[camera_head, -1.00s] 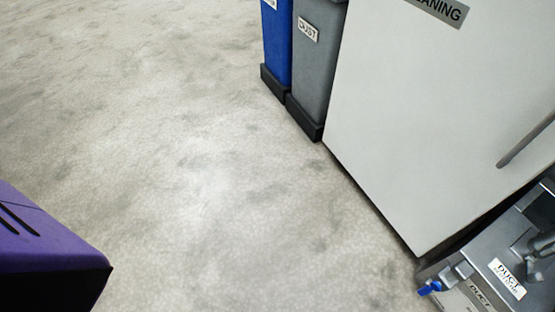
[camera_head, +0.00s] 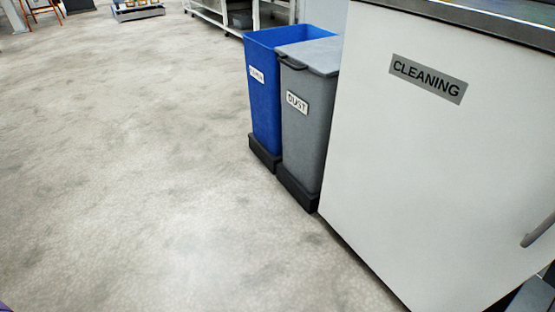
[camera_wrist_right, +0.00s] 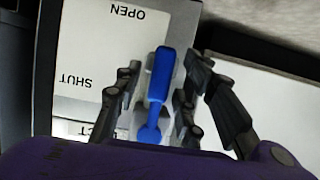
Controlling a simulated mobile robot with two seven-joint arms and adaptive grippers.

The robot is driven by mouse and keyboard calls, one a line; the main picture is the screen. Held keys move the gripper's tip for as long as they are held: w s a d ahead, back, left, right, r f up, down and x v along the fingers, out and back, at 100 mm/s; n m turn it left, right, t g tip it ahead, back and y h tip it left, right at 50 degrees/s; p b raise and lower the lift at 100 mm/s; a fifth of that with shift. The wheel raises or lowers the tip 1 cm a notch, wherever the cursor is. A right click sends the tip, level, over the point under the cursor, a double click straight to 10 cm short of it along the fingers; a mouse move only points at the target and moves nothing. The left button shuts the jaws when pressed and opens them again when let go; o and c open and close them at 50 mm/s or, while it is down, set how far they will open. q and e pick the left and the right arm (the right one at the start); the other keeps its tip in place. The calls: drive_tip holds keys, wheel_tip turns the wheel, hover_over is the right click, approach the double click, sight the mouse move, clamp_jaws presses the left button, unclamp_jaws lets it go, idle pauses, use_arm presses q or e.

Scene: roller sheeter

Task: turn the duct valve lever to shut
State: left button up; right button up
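The blue valve lever (camera_wrist_right: 158,82) shows in the right wrist view. It points up the picture, its free end towards the side of the plate marked OPEN. The white label plate (camera_wrist_right: 85,50) reads OPEN at the top and SHUT lower left, both upside down in this view. My right gripper (camera_wrist_right: 163,68) is open, with one dark finger on each side of the lever and visible gaps between. Contact cannot be told. The lever and my grippers are out of the head view.
In the head view, a white cabinet (camera_head: 420,150) marked CLEANING stands at the right. A grey DUST bin (camera_head: 305,130) and a blue bin (camera_head: 264,110) stand beside it. The floor (camera_head: 130,180) to the left is clear. A shelf rack (camera_head: 225,20) stands at the back.

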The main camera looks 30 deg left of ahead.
drive_tip(key=shift+w+d+f, duration=0.2)
drive_tip(key=shift+w+d, duration=0.05)
drive_tip(key=shift+w, duration=0.15)
drive_tip(key=shift+c, duration=0.3)
clamp_jaws()
